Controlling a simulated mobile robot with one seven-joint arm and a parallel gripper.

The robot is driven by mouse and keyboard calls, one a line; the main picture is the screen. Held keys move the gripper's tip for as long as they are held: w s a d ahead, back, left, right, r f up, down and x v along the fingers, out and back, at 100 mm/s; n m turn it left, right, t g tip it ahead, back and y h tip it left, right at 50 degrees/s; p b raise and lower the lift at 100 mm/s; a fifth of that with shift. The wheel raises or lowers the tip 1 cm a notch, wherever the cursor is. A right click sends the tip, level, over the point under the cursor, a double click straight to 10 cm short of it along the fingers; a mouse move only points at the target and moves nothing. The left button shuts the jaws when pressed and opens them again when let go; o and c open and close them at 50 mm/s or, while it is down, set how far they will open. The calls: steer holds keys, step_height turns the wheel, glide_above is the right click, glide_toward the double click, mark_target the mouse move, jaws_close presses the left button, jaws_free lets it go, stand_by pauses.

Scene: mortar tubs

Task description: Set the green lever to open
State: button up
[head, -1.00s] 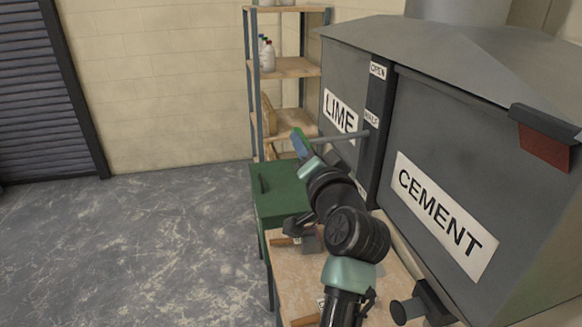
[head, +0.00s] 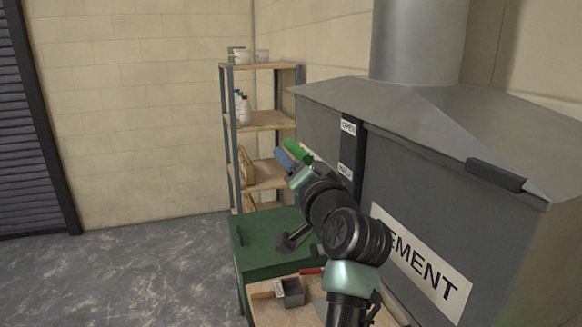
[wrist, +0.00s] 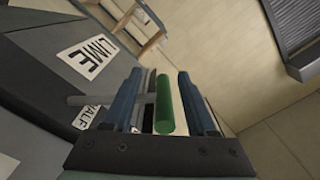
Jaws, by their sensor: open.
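The green lever grip (head: 298,152) shows beside my gripper's blue fingertip in the head view. In the wrist view the green grip (wrist: 165,103) lies between the two blue fingers of my gripper (wrist: 161,102). The jaws are open, with a visible gap on each side of the grip. The lever's grey rod (wrist: 84,100) runs left from the grip towards the HALF label (wrist: 90,119). In the head view my arm hides the rod. The OPEN label (head: 348,127) is above the HALF label (head: 345,171) on a dark strip.
The grey bin housing with the CEMENT label (head: 423,266) stands right of my arm. The LIME label (wrist: 87,57) is close to the lever. A green cabinet (head: 262,232) and a wooden-topped bench with tools are below. A shelf unit (head: 264,120) stands behind. Floor at left is clear.

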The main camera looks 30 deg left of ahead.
steer(key=shift+s, duration=0.1)
steer(key=b+v, duration=0.5)
steer(key=v, duration=0.8)
steer(key=shift+b, duration=0.3)
